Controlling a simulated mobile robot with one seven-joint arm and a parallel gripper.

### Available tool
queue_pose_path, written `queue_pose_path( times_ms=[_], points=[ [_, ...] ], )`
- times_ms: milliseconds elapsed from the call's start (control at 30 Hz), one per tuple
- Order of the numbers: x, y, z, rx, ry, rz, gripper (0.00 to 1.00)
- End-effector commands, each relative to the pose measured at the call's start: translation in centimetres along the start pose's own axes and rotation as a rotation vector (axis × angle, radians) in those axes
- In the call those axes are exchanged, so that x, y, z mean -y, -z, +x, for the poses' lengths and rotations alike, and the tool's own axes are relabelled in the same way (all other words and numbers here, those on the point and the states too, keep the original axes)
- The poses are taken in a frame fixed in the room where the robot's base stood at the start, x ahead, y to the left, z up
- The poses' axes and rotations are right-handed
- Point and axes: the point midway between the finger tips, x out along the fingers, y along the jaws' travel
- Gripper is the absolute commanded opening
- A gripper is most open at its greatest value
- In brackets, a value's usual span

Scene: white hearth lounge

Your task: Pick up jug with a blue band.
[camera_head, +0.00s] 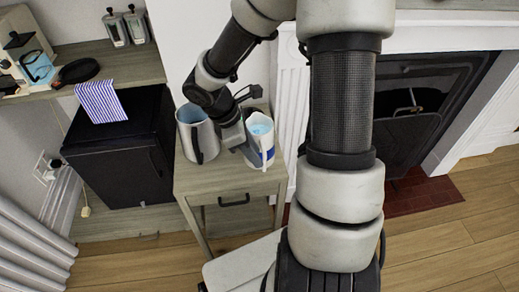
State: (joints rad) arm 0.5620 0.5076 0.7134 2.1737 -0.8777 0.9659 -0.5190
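The jug with a blue band (264,157) is white, with light blue showing inside its open top. It stands upright on the right part of a small wooden side table (215,185). My gripper (242,143) reaches down at the jug's left side, very close to it. I cannot tell whether it touches the jug, or whether its fingers are open or shut. Part of the jug's left side is hidden behind the gripper.
A grey metal jug (205,140) with a dark handle stands left of my gripper, close to it. A black cabinet (115,155) with a striped cloth (101,102) is further left. A white fireplace surround (292,130) rises close to the table's right.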

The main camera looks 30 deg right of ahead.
Motion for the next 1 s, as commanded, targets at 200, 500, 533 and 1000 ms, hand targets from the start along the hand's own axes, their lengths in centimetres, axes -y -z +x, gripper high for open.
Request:
queue_pose_path(
  times_ms=[200, 500, 533, 1000],
  points=[
    [0.5, -0.1, 3.1, 0.0, 0.006, 0.001, 0.32],
    [0.4, -0.2, 5.2, 0.001, 0.0, 0.001, 0.32],
    [0.4, -0.2, 5.2, 0.001, 0.0, 0.001, 0.32],
    [0.4, -0.2, 5.1, 0.001, 0.0, 0.001, 0.0]
  ],
)
